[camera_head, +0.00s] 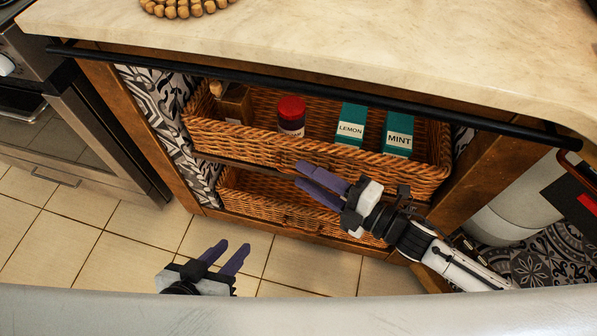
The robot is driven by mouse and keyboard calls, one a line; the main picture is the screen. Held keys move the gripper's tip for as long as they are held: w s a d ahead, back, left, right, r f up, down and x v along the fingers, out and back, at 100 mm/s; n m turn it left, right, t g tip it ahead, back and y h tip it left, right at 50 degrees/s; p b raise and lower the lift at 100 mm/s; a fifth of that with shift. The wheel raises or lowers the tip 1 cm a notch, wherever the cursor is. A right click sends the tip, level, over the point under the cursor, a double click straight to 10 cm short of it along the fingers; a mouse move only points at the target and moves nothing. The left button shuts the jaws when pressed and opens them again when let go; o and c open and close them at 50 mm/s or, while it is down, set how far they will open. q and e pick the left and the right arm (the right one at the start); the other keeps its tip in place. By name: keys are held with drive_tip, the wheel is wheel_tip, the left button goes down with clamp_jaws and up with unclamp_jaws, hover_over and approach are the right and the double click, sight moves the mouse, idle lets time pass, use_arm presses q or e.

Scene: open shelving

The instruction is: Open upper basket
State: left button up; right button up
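The upper basket (271,144) is brown wicker and sits in the wooden shelving under the counter. Inside it stand a jar with a red lid (291,114), a teal LEMON box (351,124), a teal MINT box (398,134) and a brown item (235,104) at the left. The lower basket (262,192) is right below. My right gripper (319,183) is in front of the upper basket's lower front edge, its purple fingers pointing left with a small gap; contact cannot be told. My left gripper (228,255) is low over the floor, fingers apart and empty, away from the baskets.
A marble counter (330,42) with a black rail (300,88) overhangs the baskets. An oven (75,125) stands at the left. A white cylinder (515,208) is at the right. Tiled floor (120,236) lies free at the lower left.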

use_arm(q)
drive_tip(key=shift+w+d, duration=0.35)
drive_tip(key=shift+w, duration=0.2)
use_arm(e)
drive_tip(key=shift+x, duration=1.45)
clamp_jaws()
use_arm(q)
drive_tip(key=shift+s, duration=0.1)
drive_tip(key=shift+a, duration=0.1)
